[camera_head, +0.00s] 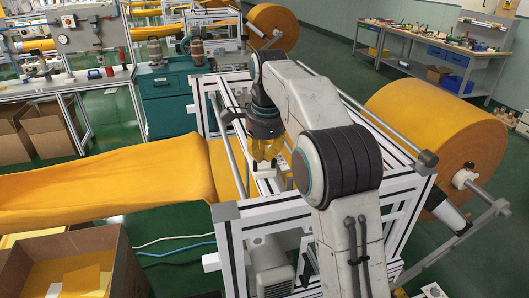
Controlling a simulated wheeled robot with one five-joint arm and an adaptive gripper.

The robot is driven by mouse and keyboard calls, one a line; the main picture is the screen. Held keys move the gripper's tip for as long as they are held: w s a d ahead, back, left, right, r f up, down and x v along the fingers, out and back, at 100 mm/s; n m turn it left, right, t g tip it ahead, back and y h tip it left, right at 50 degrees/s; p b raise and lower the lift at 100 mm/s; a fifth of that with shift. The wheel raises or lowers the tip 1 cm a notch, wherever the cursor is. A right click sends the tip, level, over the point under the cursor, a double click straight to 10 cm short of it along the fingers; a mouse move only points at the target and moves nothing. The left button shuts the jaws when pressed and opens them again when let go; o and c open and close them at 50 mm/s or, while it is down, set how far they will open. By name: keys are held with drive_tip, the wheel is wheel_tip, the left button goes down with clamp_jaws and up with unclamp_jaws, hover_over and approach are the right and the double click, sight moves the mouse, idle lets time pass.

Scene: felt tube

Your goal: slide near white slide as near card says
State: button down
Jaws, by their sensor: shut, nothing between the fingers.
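My gripper (266,155) hangs fingers down over the white-framed machine, near its middle, and is shut with nothing in it. A small white block (265,173) shows just below the fingers; it may be a white slide on the frame, but it is too small to be sure. I cannot tell whether the fingers touch it. My arm hides much of the frame behind and to the right. A small white card-like piece (434,291) shows at the bottom right edge; no writing on it can be read.
The white frame (228,240) carries rails and a large orange felt roll (440,130) at right. Orange felt (110,175) runs off to the left. An open cardboard box (112,262) stands at lower left. A workbench (432,45) is at back right. Green floor lies between.

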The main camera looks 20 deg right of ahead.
drive_tip(key=c, duration=1.9)
unclamp_jaws()
drive_tip(key=shift+f, duration=0.35)
drive_tip(key=o, duration=0.4)
drive_tip(key=shift+w, duration=0.15)
drive_tip(key=o, duration=0.4)
drive_tip(key=shift+r, duration=0.15)
drive_tip(key=shift+r, duration=0.1)
drive_tip(key=shift+s+r, duration=0.25)
drive_tip(key=shift+r, duration=0.95)
drive_tip(key=shift+s+r, duration=0.2)
drive_tip(key=shift+r, duration=0.95)
drive_tip(key=shift+s+r, duration=0.25)
drive_tip(key=shift+r, duration=0.95)
drive_tip(key=shift+s, duration=0.1)
